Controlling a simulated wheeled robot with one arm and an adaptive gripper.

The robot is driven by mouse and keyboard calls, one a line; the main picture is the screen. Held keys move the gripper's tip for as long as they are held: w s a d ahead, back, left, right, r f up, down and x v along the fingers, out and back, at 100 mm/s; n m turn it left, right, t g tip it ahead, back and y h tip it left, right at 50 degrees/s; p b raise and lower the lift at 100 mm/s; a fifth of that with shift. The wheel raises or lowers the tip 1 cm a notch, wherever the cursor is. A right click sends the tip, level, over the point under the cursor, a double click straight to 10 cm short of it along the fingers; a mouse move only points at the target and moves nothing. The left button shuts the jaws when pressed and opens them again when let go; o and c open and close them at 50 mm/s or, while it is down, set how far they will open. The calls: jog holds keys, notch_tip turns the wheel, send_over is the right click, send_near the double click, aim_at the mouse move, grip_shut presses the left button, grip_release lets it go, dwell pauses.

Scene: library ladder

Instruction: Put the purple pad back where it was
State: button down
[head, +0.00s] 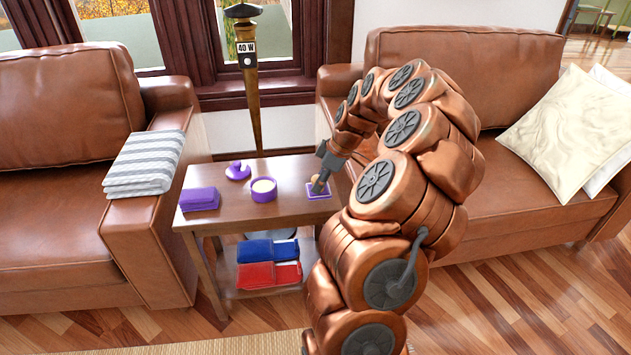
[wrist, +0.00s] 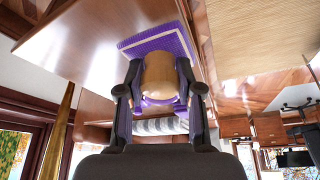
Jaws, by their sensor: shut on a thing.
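A square purple pad with a pale border line (head: 325,195) is at the right end of the small wooden side table (head: 288,220). In the wrist view the purple pad (wrist: 165,42) fills the area behind my fingertips. My gripper (head: 319,184) reaches down over it. It is shut on a beige rounded piece (wrist: 159,75), which is in front of the pad. I cannot tell whether this piece is joined to the pad, or whether the pad touches the tabletop.
On the table are a folded purple cloth (head: 200,198), a purple pot (head: 263,189) and a purple lid (head: 238,170). Blue (head: 268,250) and red (head: 268,275) folded cloths lie on the lower shelf. Leather sofas (head: 495,110) flank the table. A pole (head: 251,90) stands behind.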

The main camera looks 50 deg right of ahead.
jog(key=shift+w+d+f, duration=0.1)
jog(key=shift+w+d, duration=0.25)
jog(key=shift+w, duration=0.3)
jog(key=shift+w+d+f, duration=0.1)
jog(key=shift+w+d, duration=0.2)
jog(key=shift+w, duration=0.35)
jog(key=shift+w+d+f, duration=0.1)
jog(key=shift+w+d, duration=0.25)
jog(key=shift+w, duration=0.3)
jog(key=shift+f+b, duration=0.5)
jog(key=shift+f, duration=1.15)
jog(key=shift+f, duration=0.3)
jog(key=c, duration=0.7)
grip_release()
jog(key=shift+r, duration=0.1)
jog(key=shift+c, duration=0.2)
